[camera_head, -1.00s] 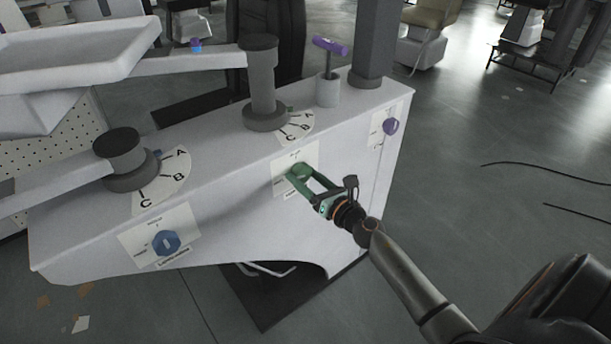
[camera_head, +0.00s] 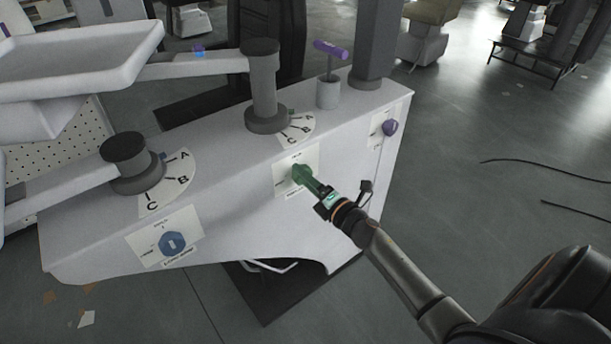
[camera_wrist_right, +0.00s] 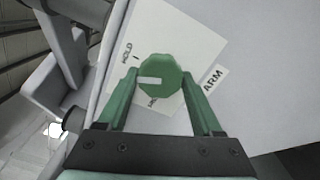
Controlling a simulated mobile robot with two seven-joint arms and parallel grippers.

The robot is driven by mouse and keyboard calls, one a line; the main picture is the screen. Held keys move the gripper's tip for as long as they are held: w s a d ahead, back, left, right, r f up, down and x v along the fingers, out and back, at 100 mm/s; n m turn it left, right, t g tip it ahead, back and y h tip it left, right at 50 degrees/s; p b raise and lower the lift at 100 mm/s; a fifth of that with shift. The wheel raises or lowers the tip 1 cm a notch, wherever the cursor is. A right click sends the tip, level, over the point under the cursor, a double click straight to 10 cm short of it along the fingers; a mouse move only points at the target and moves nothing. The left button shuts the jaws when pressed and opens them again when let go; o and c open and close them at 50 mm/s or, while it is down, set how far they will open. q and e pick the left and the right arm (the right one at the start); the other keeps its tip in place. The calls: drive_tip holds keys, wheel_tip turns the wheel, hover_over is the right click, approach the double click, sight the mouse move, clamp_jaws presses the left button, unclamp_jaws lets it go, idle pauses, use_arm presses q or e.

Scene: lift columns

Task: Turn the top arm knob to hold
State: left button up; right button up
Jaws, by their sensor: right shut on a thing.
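The green knob (camera_wrist_right: 172,77) sits on a white label plate (camera_wrist_right: 182,35) on the machine's front face; the plate also shows in the head view (camera_head: 287,163). HOLD and ARM are readable around the knob; a third label is partly hidden. The knob's white pointer faces left in the wrist view, turned away from the HOLD tick, which lies up and left of it. My right gripper (camera_head: 303,177) is shut on the green knob, with one green finger on each side. My left gripper is not in view.
A blue knob (camera_head: 172,243) is on the same face to the left, and a purple knob (camera_head: 390,127) to the right.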

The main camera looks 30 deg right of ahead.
drive_tip(key=m+p, duration=0.1)
drive_tip(key=m, duration=0.3)
idle(0.3)
drive_tip(key=shift+m, duration=0.3)
drive_tip(key=o, duration=1.3)
drive_tip(key=shift+o, duration=0.2)
drive_tip(key=shift+s, duration=0.1)
